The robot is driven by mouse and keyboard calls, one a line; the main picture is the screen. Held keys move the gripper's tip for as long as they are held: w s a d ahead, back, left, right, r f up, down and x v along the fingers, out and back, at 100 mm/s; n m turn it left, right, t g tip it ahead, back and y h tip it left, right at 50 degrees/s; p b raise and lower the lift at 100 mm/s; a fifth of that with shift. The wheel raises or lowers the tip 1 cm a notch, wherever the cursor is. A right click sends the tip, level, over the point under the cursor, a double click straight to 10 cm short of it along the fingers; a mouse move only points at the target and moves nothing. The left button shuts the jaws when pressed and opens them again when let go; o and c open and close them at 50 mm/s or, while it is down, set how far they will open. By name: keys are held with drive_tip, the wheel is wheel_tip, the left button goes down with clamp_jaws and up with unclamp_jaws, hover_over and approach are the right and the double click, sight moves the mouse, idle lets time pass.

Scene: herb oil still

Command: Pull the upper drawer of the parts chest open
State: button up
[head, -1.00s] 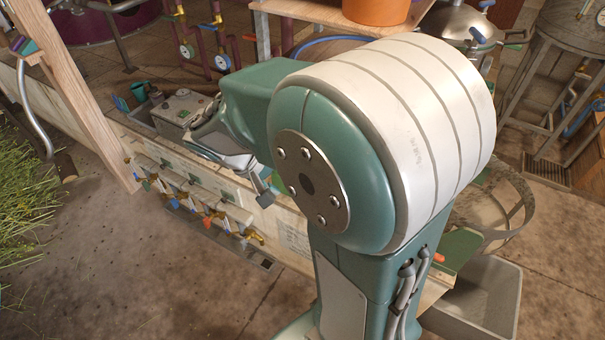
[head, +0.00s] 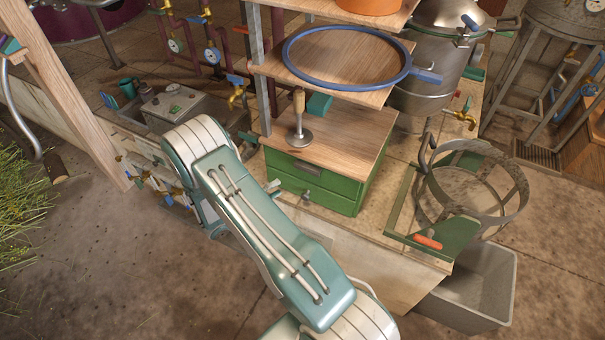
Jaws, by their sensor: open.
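The green parts chest (head: 350,190) stands on the bench with a wooden top. Its upper drawer (head: 286,163) has a grey metal fitting on its front and looks shut. The lower drawer (head: 325,200) below has a small grey knob and also looks shut. My gripper (head: 260,162) is mostly hidden behind my arm; what seem to be its grey-teal fingertips show apart at the chest's left front. It looks open and empty. I cannot tell whether it touches the drawer front.
A wooden-handled tamper (head: 299,120) stands on the chest top. Above is a shelf with a blue ring (head: 290,52). A grey bin (head: 480,295) stands below. Floor in front is clear.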

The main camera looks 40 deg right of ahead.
sight(307, 172)
drive_tip(key=d+f, duration=0.1)
drive_tip(key=d, duration=1)
drive_tip(key=shift+f+t, duration=0.25)
drive_tip(key=shift+t, duration=0.05)
drive_tip(key=shift+w, duration=0.1)
clamp_jaws()
drive_tip(key=shift+a, duration=0.1)
drive_tip(key=shift+f, duration=0.1)
